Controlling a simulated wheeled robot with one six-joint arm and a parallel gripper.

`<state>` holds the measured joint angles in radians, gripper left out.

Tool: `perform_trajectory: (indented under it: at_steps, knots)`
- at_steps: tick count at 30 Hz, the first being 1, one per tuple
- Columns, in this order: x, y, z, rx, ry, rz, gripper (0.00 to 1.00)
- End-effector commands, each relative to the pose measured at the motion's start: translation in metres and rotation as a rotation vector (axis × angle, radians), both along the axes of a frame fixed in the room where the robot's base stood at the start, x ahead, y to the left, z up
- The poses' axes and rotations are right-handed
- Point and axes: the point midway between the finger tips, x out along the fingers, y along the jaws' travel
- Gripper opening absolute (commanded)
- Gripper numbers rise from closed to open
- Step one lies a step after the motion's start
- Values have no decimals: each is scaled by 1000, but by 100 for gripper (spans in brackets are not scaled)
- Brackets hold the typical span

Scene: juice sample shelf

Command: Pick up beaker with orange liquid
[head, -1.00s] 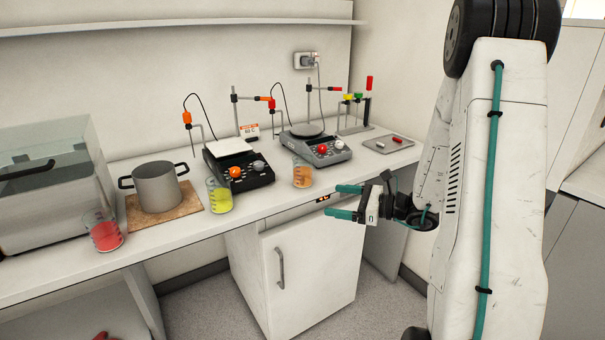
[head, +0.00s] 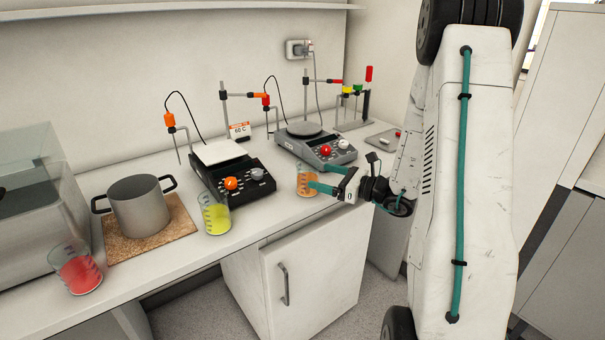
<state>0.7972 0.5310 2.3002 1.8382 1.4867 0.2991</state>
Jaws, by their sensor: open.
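The beaker with orange liquid (head: 303,181) stands upright on the white bench in the head view, in front of the grey hotplate. My gripper (head: 318,178) is open, with its teal fingers pointing left at the beaker. One finger overlaps the beaker in the picture, and the other reaches close beside it. I cannot tell whether the fingers touch the glass. Part of the beaker's right side is hidden by the fingers.
A beaker with yellow liquid (head: 214,214) and a beaker with red liquid (head: 77,270) stand to the left. A pot (head: 138,208) sits on a brown board (head: 118,246). A black hotplate (head: 240,186) and a grey hotplate (head: 318,147) with stands are behind. A tray lies at the right.

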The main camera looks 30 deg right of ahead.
Motion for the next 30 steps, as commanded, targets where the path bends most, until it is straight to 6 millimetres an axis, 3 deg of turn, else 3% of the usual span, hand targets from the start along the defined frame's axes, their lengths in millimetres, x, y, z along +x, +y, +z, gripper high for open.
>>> perform_trajectory:
  at_steps: [8, 18, 27, 30]
  knots:
    - [20, 2, -1, 0, 1, -12, 86]
    - [61, 17, -3, 0, 0, -16, 86]
    - [67, 21, -3, 0, 0, -16, 86]
    - [67, 21, -3, 0, 0, -16, 61]
